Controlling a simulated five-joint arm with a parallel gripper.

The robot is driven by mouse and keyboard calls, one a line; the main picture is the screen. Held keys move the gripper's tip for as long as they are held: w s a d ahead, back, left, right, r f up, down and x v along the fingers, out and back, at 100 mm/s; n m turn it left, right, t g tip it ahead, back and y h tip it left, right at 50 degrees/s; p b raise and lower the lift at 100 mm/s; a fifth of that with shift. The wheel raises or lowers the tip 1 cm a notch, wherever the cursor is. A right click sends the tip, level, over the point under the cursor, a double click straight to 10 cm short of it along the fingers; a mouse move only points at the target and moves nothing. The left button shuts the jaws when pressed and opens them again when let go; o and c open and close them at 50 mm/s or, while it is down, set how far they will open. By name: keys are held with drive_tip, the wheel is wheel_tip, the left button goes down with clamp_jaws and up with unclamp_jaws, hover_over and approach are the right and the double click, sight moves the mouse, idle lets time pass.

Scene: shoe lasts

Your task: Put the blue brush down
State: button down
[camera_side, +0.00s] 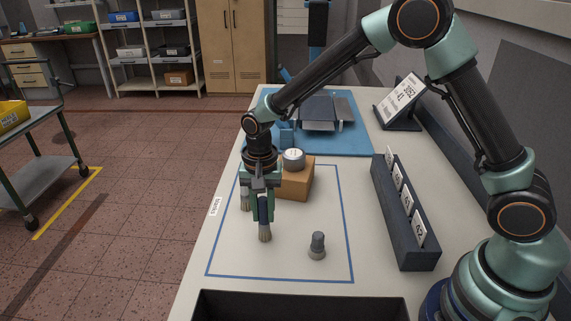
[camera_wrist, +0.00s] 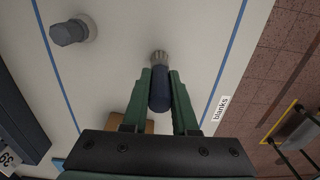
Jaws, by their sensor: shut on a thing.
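The blue brush (camera_side: 264,210) hangs upright in my gripper (camera_side: 262,194), with its pale bristles pointing down. I cannot tell whether the bristles touch the table. In the wrist view, the dark blue handle of the brush (camera_wrist: 160,92) lies between the two green fingers of my gripper (camera_wrist: 160,78), which are shut on it. The brush is over the blue-outlined area of the white table (camera_side: 230,258), labelled "blanks" (camera_wrist: 220,108).
A dark card rack (camera_side: 405,215) stands right, a dark bin (camera_side: 300,306) in front.

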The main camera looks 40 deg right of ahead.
drive_tip(key=c, duration=0.7)
unclamp_jaws()
drive_tip(key=shift+f, duration=0.15)
wheel_tip(320, 180, up, 12)
drive_tip(key=shift+r, duration=0.15)
drive_tip(key=shift+s+d+r+n+t, duration=0.95)
drive_tip(key=shift+s+d+r+n, duration=0.4)
drive_tip(key=shift+s+d, duration=0.85)
drive_tip(key=shift+s+d+r+n+t, duration=1)
drive_tip(key=shift+s+d+n, duration=0.8)
drive_tip(key=shift+s, duration=0.75)
drive_tip(key=shift+s+d+r+n+t, duration=0.85)
drive_tip(key=shift+s+d+r+n, duration=0.5)
drive_tip(key=shift+s+d, duration=0.95)
drive_tip(key=shift+a, duration=0.1)
